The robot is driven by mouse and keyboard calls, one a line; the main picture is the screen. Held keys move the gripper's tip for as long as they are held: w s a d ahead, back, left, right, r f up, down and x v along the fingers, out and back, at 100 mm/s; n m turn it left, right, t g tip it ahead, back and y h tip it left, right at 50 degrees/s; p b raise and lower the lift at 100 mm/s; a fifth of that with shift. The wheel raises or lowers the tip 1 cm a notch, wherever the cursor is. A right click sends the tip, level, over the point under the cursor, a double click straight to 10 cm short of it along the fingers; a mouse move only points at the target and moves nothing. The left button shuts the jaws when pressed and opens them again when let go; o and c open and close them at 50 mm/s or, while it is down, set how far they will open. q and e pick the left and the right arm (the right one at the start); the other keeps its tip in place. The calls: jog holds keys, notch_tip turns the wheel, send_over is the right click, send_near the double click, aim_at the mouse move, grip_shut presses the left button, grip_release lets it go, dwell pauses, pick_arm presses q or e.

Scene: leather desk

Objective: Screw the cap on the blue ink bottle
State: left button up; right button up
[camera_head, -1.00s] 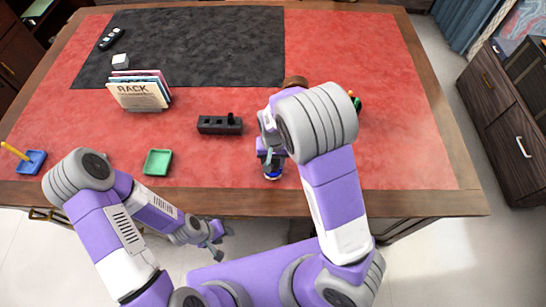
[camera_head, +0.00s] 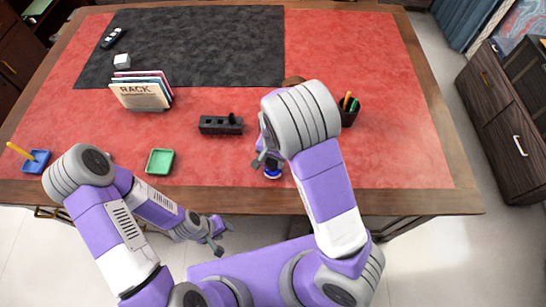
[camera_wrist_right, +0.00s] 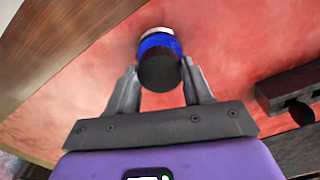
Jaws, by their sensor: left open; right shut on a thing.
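The blue ink bottle (camera_head: 272,174) stands on the red desk surface near its front edge. It also shows in the right wrist view (camera_wrist_right: 158,43), with a dark round cap (camera_wrist_right: 160,71) in front of it, between the fingertips. My right gripper (camera_wrist_right: 160,84) is shut on the cap, at the bottle's top. I cannot tell whether the cap touches the bottle's neck or is threaded on. In the head view my right wrist hides the cap and most of the fingers. My left gripper (camera_head: 219,236) is open and empty, in front of the desk's front edge.
A dark block with a knob (camera_head: 220,125) lies left of the bottle. A rack of cards (camera_head: 140,91) stands behind. A pen cup (camera_head: 348,112) is behind my right arm.

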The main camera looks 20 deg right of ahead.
dwell(0.3)
jog(key=m+p, duration=0.1)
jog(key=m, duration=0.1)
jog(key=shift+m+p, duration=0.65)
jog(key=shift+m, duration=0.35)
jog(key=shift+m+p, duration=0.65)
jog(key=shift+m, duration=0.35)
jog(key=shift+m+p, duration=0.5)
jog(key=shift+m, duration=0.5)
